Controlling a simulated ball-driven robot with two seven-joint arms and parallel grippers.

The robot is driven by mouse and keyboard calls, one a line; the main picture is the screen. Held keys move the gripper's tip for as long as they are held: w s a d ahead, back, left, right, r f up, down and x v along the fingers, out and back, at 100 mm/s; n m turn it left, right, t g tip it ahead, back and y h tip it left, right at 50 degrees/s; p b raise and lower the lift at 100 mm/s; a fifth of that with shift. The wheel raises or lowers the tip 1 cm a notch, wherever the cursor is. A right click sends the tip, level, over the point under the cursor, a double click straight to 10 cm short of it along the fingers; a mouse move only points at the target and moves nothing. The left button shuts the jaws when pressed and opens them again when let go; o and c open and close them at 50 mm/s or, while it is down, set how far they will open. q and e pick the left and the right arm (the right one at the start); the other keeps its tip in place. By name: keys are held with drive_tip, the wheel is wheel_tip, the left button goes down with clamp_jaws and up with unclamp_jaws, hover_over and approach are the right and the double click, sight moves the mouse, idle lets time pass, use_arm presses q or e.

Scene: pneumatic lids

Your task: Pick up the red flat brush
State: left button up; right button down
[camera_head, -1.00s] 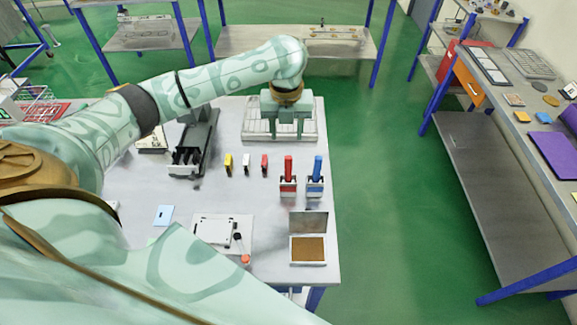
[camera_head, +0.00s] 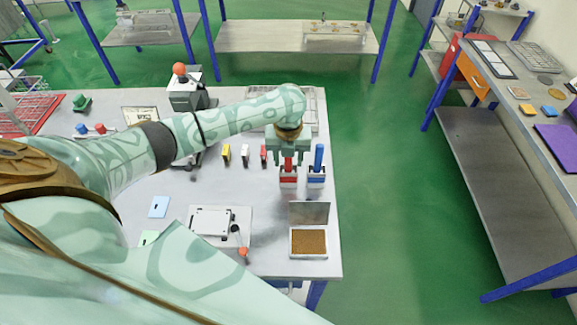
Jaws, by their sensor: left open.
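The red flat brush (camera_head: 288,168) stands upright near the right part of the table, its red handle pointing up and its lower end in a small white-fronted holder. The top of its handle is partly hidden by my left gripper (camera_head: 289,158). The left gripper points down and is open, its fingers on either side of the red handle. I cannot tell whether they touch it. My right gripper is not in view.
A blue brush (camera_head: 318,158) stands upright close to the right of the red one. Small yellow, white and red blocks (camera_head: 245,153) stand to the left. An open box with a brown pad (camera_head: 309,242) lies in front. The table (camera_head: 270,215) is bare between.

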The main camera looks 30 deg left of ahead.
use_arm(q)
drive_tip(key=c, duration=0.7)
clamp_jaws()
drive_tip(key=shift+r, duration=0.1)
